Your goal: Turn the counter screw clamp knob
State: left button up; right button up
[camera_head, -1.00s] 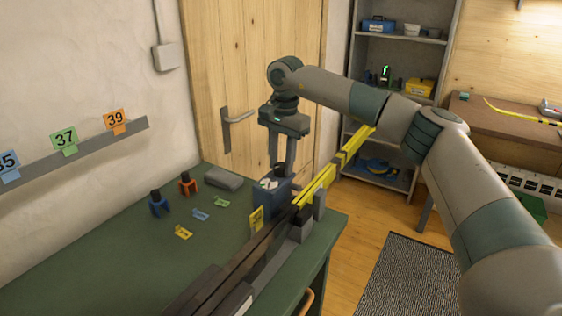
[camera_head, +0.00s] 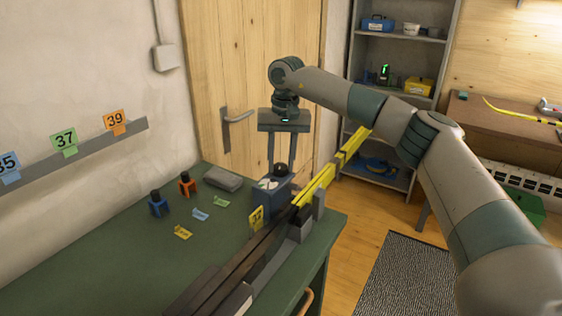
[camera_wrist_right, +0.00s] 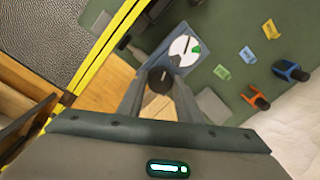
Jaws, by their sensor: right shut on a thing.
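The counter is a blue box (camera_head: 268,201) with a pale dial face at the far end of the green bench, beside the yellow ski. Its round black knob (camera_head: 281,169) stands on top. My right gripper (camera_head: 281,166) points straight down, shut on the knob with one finger on each side. In the right wrist view the knob (camera_wrist_right: 160,79) sits between the fingertips, with a pale line across its top. The white dial (camera_wrist_right: 184,49) with a green mark lies just beyond it. The counter's clamp screw below is hidden. My left gripper is not in view.
The yellow and black ski (camera_head: 318,185) runs along the bench right of the counter. A blue clamp (camera_head: 158,204), an orange clamp (camera_head: 187,184), a grey block (camera_head: 222,178) and small tags lie to the left. The green bench top (camera_head: 110,260) is clear in front.

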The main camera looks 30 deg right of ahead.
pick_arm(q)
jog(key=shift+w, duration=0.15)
pick_arm(e)
jog(key=o, duration=1)
jog(key=shift+o, duration=0.2)
jog(key=shift+r, duration=0.15)
jog(key=shift+r, duration=0.6)
notch_tip(320, 180, up, 9)
jog(key=b, duration=0.2)
notch_tip(320, 180, up, 6)
send_over(283, 166)
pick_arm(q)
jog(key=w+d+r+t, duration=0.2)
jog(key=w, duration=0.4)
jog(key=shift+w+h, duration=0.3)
pick_arm(e)
jog(key=shift+d+r, duration=0.25)
jog(key=shift+r, duration=0.2)
